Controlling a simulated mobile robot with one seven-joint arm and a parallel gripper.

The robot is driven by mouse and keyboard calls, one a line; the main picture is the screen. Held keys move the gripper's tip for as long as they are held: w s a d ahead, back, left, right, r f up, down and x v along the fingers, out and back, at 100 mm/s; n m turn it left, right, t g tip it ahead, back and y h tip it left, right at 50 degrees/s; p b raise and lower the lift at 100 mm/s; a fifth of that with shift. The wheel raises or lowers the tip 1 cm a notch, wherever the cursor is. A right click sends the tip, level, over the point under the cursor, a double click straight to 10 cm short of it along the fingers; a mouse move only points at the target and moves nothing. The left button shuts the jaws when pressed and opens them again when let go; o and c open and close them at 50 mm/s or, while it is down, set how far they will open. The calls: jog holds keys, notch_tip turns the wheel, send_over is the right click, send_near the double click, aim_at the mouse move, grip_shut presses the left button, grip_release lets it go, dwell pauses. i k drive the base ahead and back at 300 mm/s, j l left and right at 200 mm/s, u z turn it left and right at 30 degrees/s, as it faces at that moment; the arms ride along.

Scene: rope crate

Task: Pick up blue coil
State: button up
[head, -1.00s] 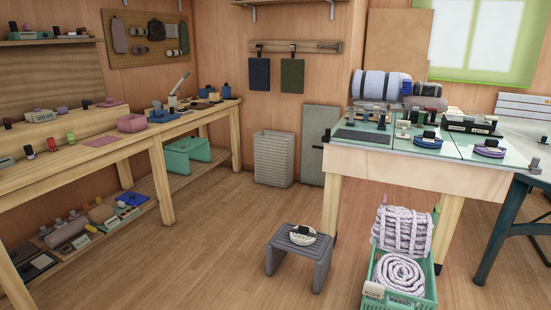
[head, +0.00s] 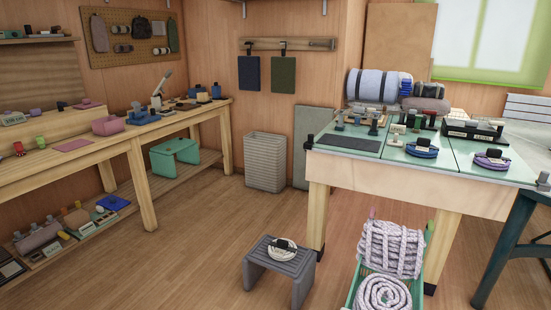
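The blue coil (head: 415,153) lies flat near the front of the green-topped table (head: 400,168), at the right in the head view. A black piece sits on top of it and a small pale label is at its front. My gripper is not in view.
A purple coil (head: 491,164) lies right of the blue one. Dark blocks and a tray (head: 472,130) stand behind. A grey stool (head: 280,265) with a white coil and a green crate (head: 416,288) of thick rope stand on the floor before the table. Floor left of the stool is clear.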

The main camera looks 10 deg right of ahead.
aim_at(422, 148)
jog(key=i+l, duration=0.2)
jog(key=l, duration=0.4)
jog(key=i+l, duration=0.2)
jog(key=l, duration=0.4)
jog(key=i+l, duration=0.2)
jog(key=l, duration=0.35)
jog(key=i+l, duration=0.2)
jog(key=l, duration=0.4)
jog(key=i+l, duration=0.2)
jog(key=l, duration=0.4)
jog(key=i+l, duration=0.25)
jog(key=l, duration=0.35)
jog(key=i+l, duration=0.2)
jog(key=l, duration=0.4)
jog(key=i+l, duration=0.2)
jog(key=l, duration=0.35)
